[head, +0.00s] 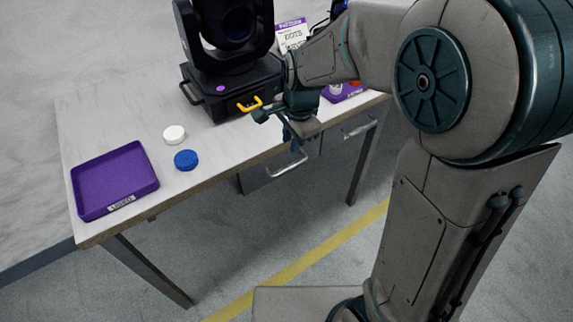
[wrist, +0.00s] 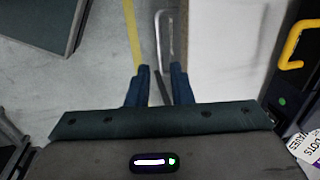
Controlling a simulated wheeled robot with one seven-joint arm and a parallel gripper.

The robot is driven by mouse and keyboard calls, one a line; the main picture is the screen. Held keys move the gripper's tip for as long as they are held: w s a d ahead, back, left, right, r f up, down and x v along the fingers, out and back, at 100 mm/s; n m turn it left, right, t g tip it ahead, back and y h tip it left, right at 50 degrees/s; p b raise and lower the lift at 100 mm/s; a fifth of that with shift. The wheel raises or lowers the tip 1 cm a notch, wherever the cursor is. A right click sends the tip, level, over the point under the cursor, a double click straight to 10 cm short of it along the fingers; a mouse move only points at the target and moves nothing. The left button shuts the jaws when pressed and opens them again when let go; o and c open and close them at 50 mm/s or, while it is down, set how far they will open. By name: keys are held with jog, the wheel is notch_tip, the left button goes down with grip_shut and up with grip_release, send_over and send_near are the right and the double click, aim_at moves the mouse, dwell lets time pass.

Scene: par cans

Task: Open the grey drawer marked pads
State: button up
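Under the table's front edge hangs a grey drawer (head: 258,179) with a silver bar handle (head: 288,166). A second drawer front with its own handle (head: 357,129) is further right; I cannot read a "pads" mark on either. My gripper (head: 292,140) points down just above the left drawer's handle and hides part of that drawer. In the wrist view, my gripper's two blue fingers (wrist: 158,88) are apart, and the silver handle (wrist: 163,42) runs up from the gap between them. I see no clear contact with the handle.
On the table (head: 105,120) stand a black stage light (head: 228,80) with a yellow handle (head: 249,104), a purple tray (head: 115,180), a white disc (head: 174,135) and a blue disc (head: 186,160). A table leg (head: 150,268) is front left. The floor before the drawers is clear.

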aim_at(285, 169)
jog(key=f, duration=0.4)
jog(key=w+f+b, duration=0.1)
jog(key=f, duration=0.3)
jog(key=a+f+b, duration=0.1)
jog(key=f, duration=0.2)
jog(key=shift+w+a+f, duration=0.1)
jog(key=shift+w+f, duration=0.3)
grip_shut()
